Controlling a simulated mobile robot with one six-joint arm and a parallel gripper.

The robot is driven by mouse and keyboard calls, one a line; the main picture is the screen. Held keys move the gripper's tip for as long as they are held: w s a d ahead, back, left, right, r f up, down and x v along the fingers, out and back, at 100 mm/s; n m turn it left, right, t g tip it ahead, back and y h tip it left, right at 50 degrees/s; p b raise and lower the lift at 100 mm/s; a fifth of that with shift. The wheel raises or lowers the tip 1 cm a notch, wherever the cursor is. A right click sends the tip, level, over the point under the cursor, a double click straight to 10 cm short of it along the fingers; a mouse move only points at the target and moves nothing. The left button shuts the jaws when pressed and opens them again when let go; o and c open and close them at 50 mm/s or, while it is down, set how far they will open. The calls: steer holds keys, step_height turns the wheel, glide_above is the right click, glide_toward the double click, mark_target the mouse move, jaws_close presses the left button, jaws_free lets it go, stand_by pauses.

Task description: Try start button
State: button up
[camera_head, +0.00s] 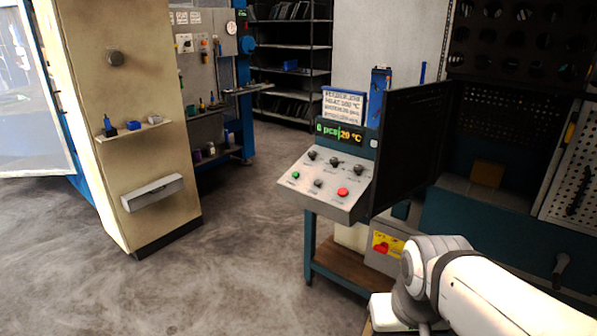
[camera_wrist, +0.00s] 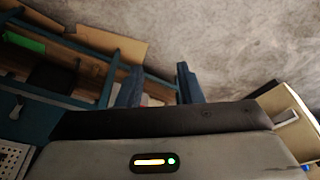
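The control panel (camera_head: 327,203) stands in the middle of the head view, with a sloped grey face. A green button (camera_head: 296,175) sits at its lower left, probably the start button; its label is too small to read. A red button (camera_head: 343,192) sits at the lower right, with a grey knob (camera_head: 318,183) between them. My arm shows at the lower right of the head view, below the panel; its fingers cannot be made out there. In the wrist view my gripper (camera_wrist: 158,84) has its two fingers apart, with nothing seen held between them.
A dark open door (camera_head: 415,140) stands right of the panel. A beige pillar (camera_head: 120,90) with small shelves is at the left. The concrete floor (camera_head: 235,260) between is clear.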

jaws_close()
stand_by(1.5)
